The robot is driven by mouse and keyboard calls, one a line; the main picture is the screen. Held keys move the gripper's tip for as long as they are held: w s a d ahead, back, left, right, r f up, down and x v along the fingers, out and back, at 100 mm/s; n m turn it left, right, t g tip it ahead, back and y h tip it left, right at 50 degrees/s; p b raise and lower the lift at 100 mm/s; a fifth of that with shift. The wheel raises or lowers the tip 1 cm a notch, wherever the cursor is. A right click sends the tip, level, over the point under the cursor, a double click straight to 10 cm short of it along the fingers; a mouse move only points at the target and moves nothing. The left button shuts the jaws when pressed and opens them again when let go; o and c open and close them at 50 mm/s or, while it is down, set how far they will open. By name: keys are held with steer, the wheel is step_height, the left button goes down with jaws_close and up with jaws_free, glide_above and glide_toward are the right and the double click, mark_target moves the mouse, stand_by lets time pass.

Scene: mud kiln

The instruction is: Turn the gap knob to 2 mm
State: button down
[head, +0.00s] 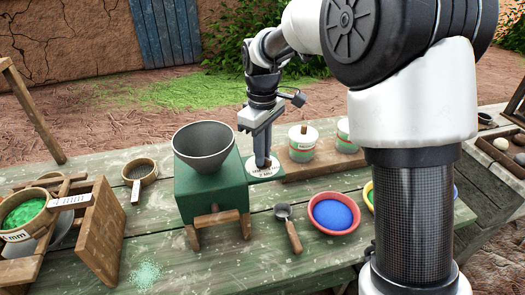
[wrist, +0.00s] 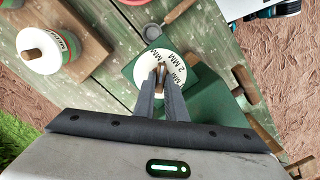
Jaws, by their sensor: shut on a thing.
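The green mill (head: 212,190) with its grey hopper (head: 203,143) stands on the plank table. A white dial disc (head: 254,170) with black lettering sits on a green plate at its right side. In the wrist view the white dial (wrist: 178,60) shows "2 MM" and other partly hidden "MM" marks. My gripper (head: 265,163) points down over the dial, and in the wrist view its fingers (wrist: 161,80) are closed around the small brown gap knob (wrist: 159,69) at the dial's centre. The fingers cover part of the dial, so I cannot tell which mark the knob points to.
Lidded jars (head: 302,150) stand on a wooden board behind the dial. A scoop (head: 289,226) and a red bowl of blue powder (head: 334,214) lie in front. A small sieve (head: 139,172) and a wooden stand (head: 102,232) are at the left.

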steer(key=m+p, duration=0.1)
steer(key=m, duration=0.3)
steer(key=shift+m+p, duration=0.6)
steer(key=shift+m, duration=1.4)
steer(key=c, duration=1.8)
jaws_free()
step_height(320, 180, up, 18)
steer(key=p, duration=0.1)
steer(key=shift+f+p, duration=0.25)
steer(key=shift+p, duration=0.05)
